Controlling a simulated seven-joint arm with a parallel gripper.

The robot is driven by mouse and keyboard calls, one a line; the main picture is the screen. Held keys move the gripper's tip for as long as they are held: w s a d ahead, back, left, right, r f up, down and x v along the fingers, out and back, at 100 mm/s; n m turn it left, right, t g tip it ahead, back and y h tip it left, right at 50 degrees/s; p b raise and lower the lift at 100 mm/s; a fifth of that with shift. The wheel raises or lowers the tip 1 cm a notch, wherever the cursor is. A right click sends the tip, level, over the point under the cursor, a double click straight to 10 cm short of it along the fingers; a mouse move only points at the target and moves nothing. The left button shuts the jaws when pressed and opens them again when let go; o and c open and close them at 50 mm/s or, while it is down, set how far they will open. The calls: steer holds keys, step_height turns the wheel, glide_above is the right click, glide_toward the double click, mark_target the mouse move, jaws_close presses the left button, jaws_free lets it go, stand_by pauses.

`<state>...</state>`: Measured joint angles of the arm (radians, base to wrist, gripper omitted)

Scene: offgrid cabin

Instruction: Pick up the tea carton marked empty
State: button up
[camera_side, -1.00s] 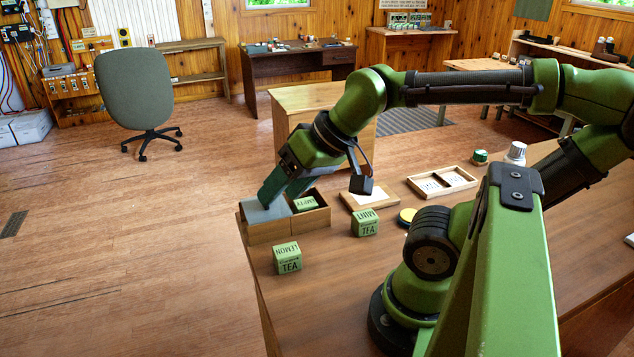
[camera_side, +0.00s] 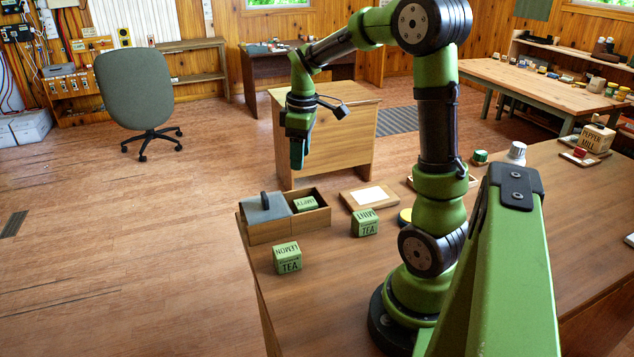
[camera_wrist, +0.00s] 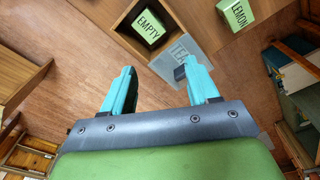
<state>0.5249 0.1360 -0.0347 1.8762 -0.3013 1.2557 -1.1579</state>
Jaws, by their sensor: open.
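The green tea carton marked EMPTY (camera_side: 307,203) sits in the uncovered right compartment of a wooden box (camera_side: 283,232). Its EMPTY label faces up in the wrist view (camera_wrist: 149,27). A grey lid (camera_side: 262,212) with a dark handle covers the left compartment; part of it, lettered TEA, shows in the wrist view (camera_wrist: 183,58). My gripper (camera_side: 297,163) is raised and points down, apart from the box, and appears behind it in the side view. In the wrist view its teal fingers (camera_wrist: 159,72) are spread with nothing between them.
A LEMON tea carton (camera_side: 287,259) stands in front of the box; another tea carton (camera_side: 365,224), apparently MINT, stands to its right. A wooden board with a white sheet (camera_side: 368,196) and a yellow-topped round thing (camera_side: 405,216) lie farther right. The table's left edge is close to the box.

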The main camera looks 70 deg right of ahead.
steer(key=d+n, duration=0.2)
steer(key=n, duration=0.4)
glide_above(305, 202)
steer(key=shift+g, duration=0.4)
step_height(305, 202, down, 11)
steer(key=shift+w+d+r, duration=0.1)
steer(key=shift+f, duration=2.75)
steer(key=shift+r, duration=0.1)
steer(key=c, duration=0.7)
